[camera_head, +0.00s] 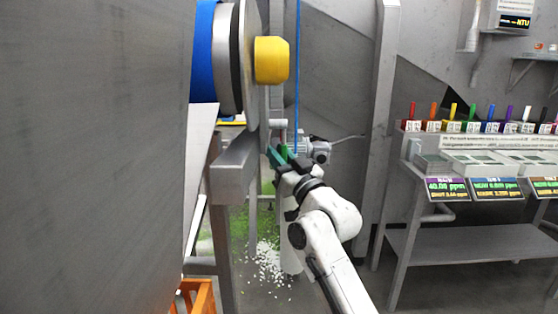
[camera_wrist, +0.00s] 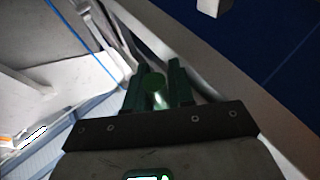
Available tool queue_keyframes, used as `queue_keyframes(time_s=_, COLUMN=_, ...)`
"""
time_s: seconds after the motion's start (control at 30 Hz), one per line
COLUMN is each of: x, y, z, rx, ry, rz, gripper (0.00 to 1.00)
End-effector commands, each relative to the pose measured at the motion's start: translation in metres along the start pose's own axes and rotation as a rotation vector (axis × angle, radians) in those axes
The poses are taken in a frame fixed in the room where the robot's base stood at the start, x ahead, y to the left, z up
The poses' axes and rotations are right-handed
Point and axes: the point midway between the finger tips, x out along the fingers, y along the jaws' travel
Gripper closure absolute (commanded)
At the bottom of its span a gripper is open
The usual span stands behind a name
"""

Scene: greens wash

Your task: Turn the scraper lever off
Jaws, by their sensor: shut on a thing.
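My gripper is shut on the knob. In the head view my gripper (camera_head: 281,155) is at the middle of the picture, beside a grey metal frame. Bright green of the knob (camera_head: 284,149) shows between the fingers there. The fingers hide most of the lever, and its base cannot be made out.
A yellow roller end (camera_head: 271,60) and a blue drum (camera_head: 203,50) are above left. A thin blue line (camera_head: 297,60) hangs close to my gripper. White bits (camera_head: 269,262) lie on the floor below. A bench (camera_head: 440,240) with several coloured handles stands right.

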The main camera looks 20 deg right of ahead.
Motion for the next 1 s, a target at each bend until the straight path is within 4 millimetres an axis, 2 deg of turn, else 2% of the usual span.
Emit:
queue_keyframes(time_s=0.13, x=0.000, y=0.001, z=0.000, rx=-0.004, ry=-0.001, rz=0.002, gripper=1.00)
queue_keyframes(time_s=0.17, x=0.000, y=0.001, z=0.000, rx=-0.004, ry=-0.001, rz=0.002, gripper=0.75)
queue_keyframes(time_s=0.2, x=0.000, y=0.001, z=0.000, rx=-0.004, ry=-0.001, rz=0.002, gripper=0.72)
queue_keyframes(time_s=0.43, x=0.000, y=0.001, z=0.000, rx=-0.003, ry=-0.001, rz=0.001, gripper=0.72)
queue_keyframes(time_s=0.57, x=-0.008, y=0.001, z=0.001, rx=-0.002, ry=-0.001, rz=0.002, gripper=0.72)
queue_keyframes(time_s=1.0, x=-0.087, y=0.002, z=0.001, rx=-0.003, ry=-0.001, rz=0.005, gripper=0.72)
